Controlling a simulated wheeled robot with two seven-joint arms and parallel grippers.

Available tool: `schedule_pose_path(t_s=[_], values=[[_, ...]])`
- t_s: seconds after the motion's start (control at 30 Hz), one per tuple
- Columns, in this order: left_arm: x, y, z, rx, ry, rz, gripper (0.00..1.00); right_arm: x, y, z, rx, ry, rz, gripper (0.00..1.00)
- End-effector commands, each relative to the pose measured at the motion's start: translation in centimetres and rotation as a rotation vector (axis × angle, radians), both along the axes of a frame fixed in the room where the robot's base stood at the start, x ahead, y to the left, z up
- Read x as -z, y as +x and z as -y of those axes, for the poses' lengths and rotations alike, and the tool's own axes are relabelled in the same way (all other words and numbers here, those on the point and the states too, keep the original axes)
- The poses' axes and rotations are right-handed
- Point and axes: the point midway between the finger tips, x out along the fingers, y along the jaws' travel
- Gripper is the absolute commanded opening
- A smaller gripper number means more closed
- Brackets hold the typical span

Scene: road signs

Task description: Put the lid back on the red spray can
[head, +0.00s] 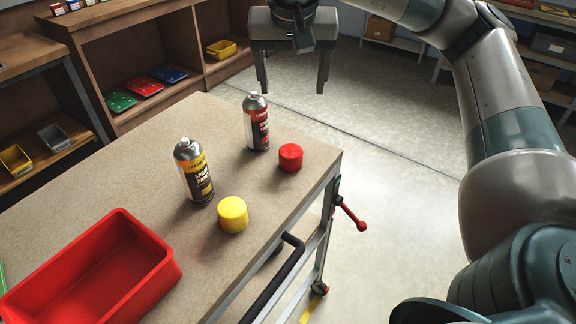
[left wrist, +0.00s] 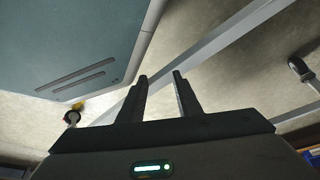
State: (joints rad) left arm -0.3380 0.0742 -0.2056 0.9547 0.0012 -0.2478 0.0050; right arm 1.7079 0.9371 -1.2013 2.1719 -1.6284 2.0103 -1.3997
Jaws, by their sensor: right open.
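The red spray can (head: 256,122) stands upright on the workbench (head: 130,150) with its white nozzle bare. Its red lid (head: 290,157) sits on the bench to the right of the can, near the edge. My right gripper (head: 292,88) is open and empty, with its fingers pointing down, above and beyond the red can in the picture. My left gripper (left wrist: 160,76) shows only in the left wrist view. Its fingers are apart with nothing between them, away from the can and lid.
A yellow spray can (head: 194,172) stands uncapped nearer me, with a yellow lid (head: 232,214) beside it. A red bin (head: 95,270) sits at the front left. A red-knobbed lever (head: 352,214) and a dark handle (head: 272,282) project from the bench side. Shelves line the back.

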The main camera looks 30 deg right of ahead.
Motion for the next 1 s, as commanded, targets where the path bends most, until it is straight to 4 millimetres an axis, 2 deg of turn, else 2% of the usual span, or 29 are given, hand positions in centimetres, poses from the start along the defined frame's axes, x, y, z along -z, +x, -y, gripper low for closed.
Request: schedule_pose_path(t_s=[0.03,0.1,0.2,0.33,0.53,1.0], values=[[1.9,1.3,0.5,0.000,-0.008,0.027,0.31,2.7,0.0,0.0,0.000,0.001,-0.001,0.72],[2.6,2.9,1.1,0.000,-0.019,0.062,0.31,4.6,0.0,0.0,0.000,0.000,0.000,0.72],[3.1,5.0,1.8,-0.001,-0.032,0.108,0.31,6.6,0.0,0.0,0.000,0.000,0.000,0.72],[3.2,6.9,2.4,-0.002,-0.045,0.152,0.31,8.4,0.0,0.0,0.000,0.000,0.000,0.72],[2.9,8.3,2.9,-0.002,-0.055,0.184,0.31,9.3,0.0,0.0,0.000,0.001,0.001,0.72],[2.7,8.4,2.9,-0.002,-0.055,0.186,0.31,9.4,0.1,0.0,0.000,0.001,-0.001,0.72]])
